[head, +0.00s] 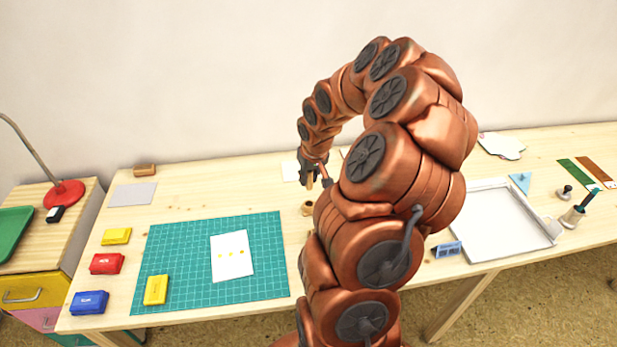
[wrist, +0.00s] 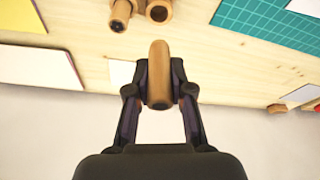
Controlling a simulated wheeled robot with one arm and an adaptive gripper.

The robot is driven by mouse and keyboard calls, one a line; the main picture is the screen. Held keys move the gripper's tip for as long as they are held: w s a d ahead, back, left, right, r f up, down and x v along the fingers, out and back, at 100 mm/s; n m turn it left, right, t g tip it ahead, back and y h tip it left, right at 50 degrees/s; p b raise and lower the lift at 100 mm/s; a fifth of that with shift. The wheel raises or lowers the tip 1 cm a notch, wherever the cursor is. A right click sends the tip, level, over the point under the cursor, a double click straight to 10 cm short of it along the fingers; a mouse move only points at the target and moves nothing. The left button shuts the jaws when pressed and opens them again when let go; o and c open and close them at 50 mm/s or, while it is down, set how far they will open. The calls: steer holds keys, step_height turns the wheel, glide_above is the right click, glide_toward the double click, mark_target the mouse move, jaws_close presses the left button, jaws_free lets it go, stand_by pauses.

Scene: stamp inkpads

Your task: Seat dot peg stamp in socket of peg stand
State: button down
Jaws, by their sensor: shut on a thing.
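My gripper (wrist: 160,92) is shut on a wooden peg stamp (wrist: 159,60), which shows as a tan rod between the fingers in the wrist view. In the head view my gripper (head: 311,172) holds the peg (head: 310,183) above the table, apart from the wooden peg stand. A round socket of the peg stand (head: 307,208) shows just below it, and my arm hides the rest. In the wrist view the stand's round socket (wrist: 158,11) is cut by the top edge, beside another wooden piece with a dark end (wrist: 118,20).
A green cutting mat (head: 200,285) lies left of the stand, with a dotted white card (head: 232,267) and a yellow inkpad (head: 156,290). Yellow, red and blue inkpads (head: 90,302) line the left edge. A white tray (head: 495,245) lies right of my arm.

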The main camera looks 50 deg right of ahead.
steer(key=b, duration=0.4)
glide_above(307, 201)
steer(key=shift+s+f, duration=0.2)
steer(key=shift+f, duration=1.15)
steer(key=shift+s+f, duration=0.15)
steer(key=shift+f, duration=1.2)
steer(key=shift+b, duration=0.8)
steer(key=shift+f+b, duration=1.1)
steer(key=shift+f, duration=0.3)
steer(key=c, duration=0.9)
jaws_free()
steer(key=shift+r, duration=0.1)
steer(key=shift+c, duration=0.2)
steer(key=v, duration=1.2)
